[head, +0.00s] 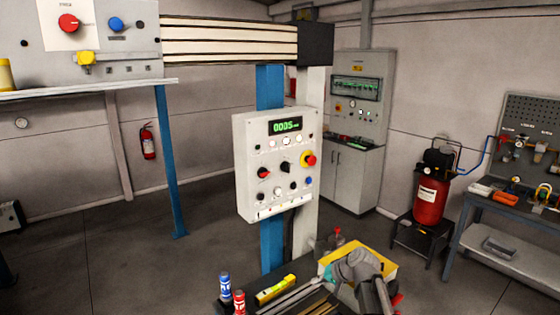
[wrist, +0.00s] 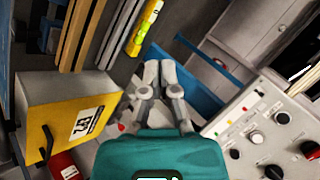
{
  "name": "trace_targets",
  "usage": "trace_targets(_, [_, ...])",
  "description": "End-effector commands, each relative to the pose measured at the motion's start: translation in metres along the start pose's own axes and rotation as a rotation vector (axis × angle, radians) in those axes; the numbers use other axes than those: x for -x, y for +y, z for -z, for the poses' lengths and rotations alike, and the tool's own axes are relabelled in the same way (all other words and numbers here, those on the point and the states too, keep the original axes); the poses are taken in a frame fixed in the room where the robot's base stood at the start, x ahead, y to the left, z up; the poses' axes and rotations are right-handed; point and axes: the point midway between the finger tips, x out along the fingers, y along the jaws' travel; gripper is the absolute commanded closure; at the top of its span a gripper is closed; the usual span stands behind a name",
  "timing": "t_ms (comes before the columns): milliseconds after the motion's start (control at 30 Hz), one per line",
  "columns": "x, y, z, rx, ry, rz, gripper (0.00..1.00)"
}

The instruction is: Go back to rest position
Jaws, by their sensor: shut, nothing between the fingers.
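My gripper (wrist: 159,68) shows in the wrist view, in the middle of the picture, with its teal body below. Its two grey fingers are together with nothing held between them. In the head view, grey links of my arm show at the bottom, over the yellow-topped box on the bench, and the fingertips are hard to make out there. A white control panel (head: 277,165) with a green display hangs on the post behind and left of my arm. It also shows at the right of the wrist view (wrist: 262,135), apart from my fingers.
The yellow box (head: 385,260), yellow spirit level (head: 276,290), blue can (head: 224,286) and red can (head: 239,302) crowd the bench. A blue post (head: 270,245) stands behind. A red compressor (head: 429,202) and a workbench (head: 500,212) stand right.

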Motion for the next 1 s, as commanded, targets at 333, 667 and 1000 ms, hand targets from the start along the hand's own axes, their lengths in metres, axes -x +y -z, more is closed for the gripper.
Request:
trace_targets(333, [-0.032,0.096,-0.121,0.136,-0.218,-0.397,1.00])
trace_targets(667, [-0.024,0.150,-0.177,0.188,-0.334,-0.669,1.00])
trace_targets(1000, [-0.020,0.153,-0.181,0.193,-0.346,-0.701,1.00])
